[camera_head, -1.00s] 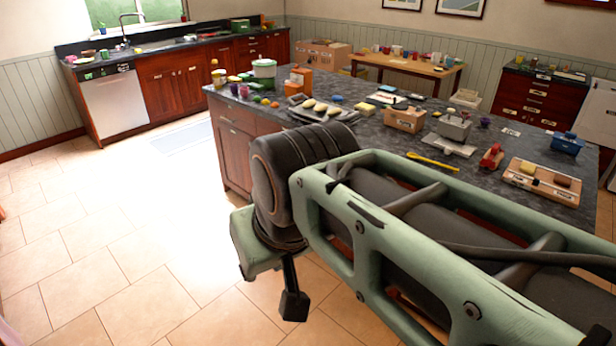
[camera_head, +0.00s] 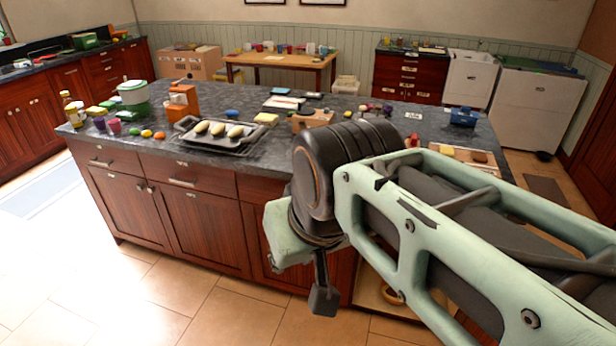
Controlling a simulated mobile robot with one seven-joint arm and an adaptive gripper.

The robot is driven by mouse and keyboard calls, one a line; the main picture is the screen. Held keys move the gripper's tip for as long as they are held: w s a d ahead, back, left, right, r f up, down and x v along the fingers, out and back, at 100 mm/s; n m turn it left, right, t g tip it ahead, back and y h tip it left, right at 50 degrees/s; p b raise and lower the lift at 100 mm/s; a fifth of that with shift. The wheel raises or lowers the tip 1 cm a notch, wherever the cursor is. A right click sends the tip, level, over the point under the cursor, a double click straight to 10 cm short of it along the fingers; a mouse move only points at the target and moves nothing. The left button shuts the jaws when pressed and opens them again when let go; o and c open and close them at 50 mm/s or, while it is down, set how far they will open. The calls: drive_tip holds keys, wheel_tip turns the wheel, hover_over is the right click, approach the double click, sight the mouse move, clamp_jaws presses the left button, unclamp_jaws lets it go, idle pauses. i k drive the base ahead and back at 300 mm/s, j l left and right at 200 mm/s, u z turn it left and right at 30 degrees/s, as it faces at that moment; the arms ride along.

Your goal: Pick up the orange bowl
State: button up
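A small orange, rounded rim, which looks like the orange bowl (camera_head: 392,297), shows low in the head view, just under my arm. It sits in a pale, open wooden space (camera_head: 372,290) low at the island's front; my arm hides part of both. My gripper (camera_head: 323,300) hangs at the end of the green arm, left of the orange rim and apart from it in the picture. Only one dark finger part shows, so its opening cannot be told. Nothing is seen held in it.
The kitchen island (camera_head: 160,205) with closed wooden doors and drawers stands before me. Its dark top carries a tray of pale loaves (camera_head: 222,130), an orange appliance (camera_head: 181,100), a blue container (camera_head: 463,117) and small items. Tiled floor (camera_head: 180,300) is free at the front left.

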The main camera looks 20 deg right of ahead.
sight(390, 295)
drive_tip(key=i+l+z, duration=0.1)
drive_tip(key=z, duration=0.25)
drive_tip(key=i+z, duration=0.55)
drive_tip(key=z, duration=0.15)
